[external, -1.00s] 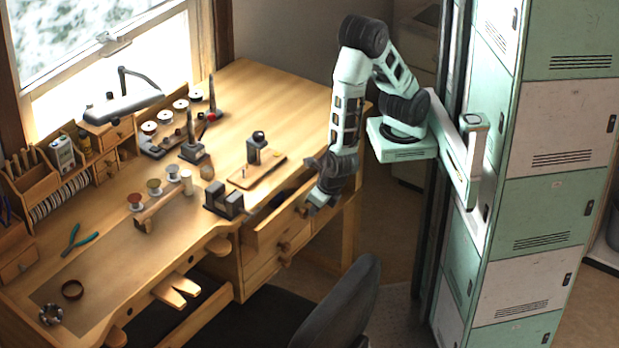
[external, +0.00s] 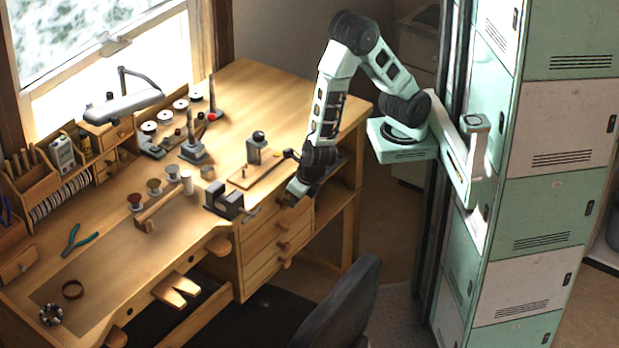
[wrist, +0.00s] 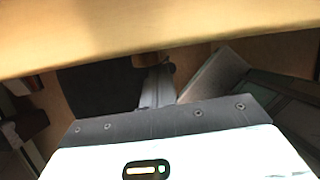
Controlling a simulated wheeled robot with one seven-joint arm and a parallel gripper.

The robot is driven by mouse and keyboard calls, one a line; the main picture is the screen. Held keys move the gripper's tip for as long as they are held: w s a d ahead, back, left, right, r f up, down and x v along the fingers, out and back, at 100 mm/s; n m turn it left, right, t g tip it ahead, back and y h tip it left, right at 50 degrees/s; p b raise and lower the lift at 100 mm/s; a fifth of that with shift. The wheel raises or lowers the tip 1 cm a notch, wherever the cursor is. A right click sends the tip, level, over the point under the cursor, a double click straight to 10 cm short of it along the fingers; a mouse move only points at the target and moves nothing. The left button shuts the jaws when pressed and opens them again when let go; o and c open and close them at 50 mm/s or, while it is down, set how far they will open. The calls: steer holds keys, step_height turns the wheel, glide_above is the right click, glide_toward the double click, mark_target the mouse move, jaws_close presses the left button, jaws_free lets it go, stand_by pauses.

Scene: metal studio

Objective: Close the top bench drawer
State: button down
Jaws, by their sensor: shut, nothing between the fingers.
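The top bench drawer (external: 258,238) is the uppermost of the stacked wooden drawer fronts at the right end of the workbench (external: 287,92). Its front now looks about level with the drawers below, and no open interior shows. My gripper (external: 288,203) is at the upper part of this drawer front, by the bench edge, pointing down. In the wrist view my gripper (wrist: 157,88) is shut and empty, its fingers close to a wooden surface and a small round wooden part. I cannot tell whether the fingers touch the drawer.
A small dark vise (external: 226,202) and a wooden board with a dark tool (external: 256,160) stand on the benchtop near my gripper. A black chair (external: 345,300) stands in front of the bench. Green and white lockers (external: 555,190) rise at the right.

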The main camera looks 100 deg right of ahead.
steer(key=shift+w+d, duration=0.15)
steer(key=shift+d, duration=0.05)
steer(key=s+a+r+p, duration=0.2)
steer(key=s+a+r, duration=0.3)
steer(key=r, duration=0.4)
steer(key=shift+s+a, duration=0.25)
steer(key=shift+s, duration=0.25)
steer(key=shift+r, duration=0.1)
steer(key=s+r+m+g+y, duration=0.1)
steer(key=s+r+m, duration=0.2)
steer(key=m, duration=0.7)
steer(key=s+r+m+g+y, duration=0.2)
steer(key=s+r+m, duration=0.2)
steer(key=s+m, duration=0.4)
steer(key=shift+s+d+m+y, duration=0.3)
steer(key=shift+m, duration=0.6)
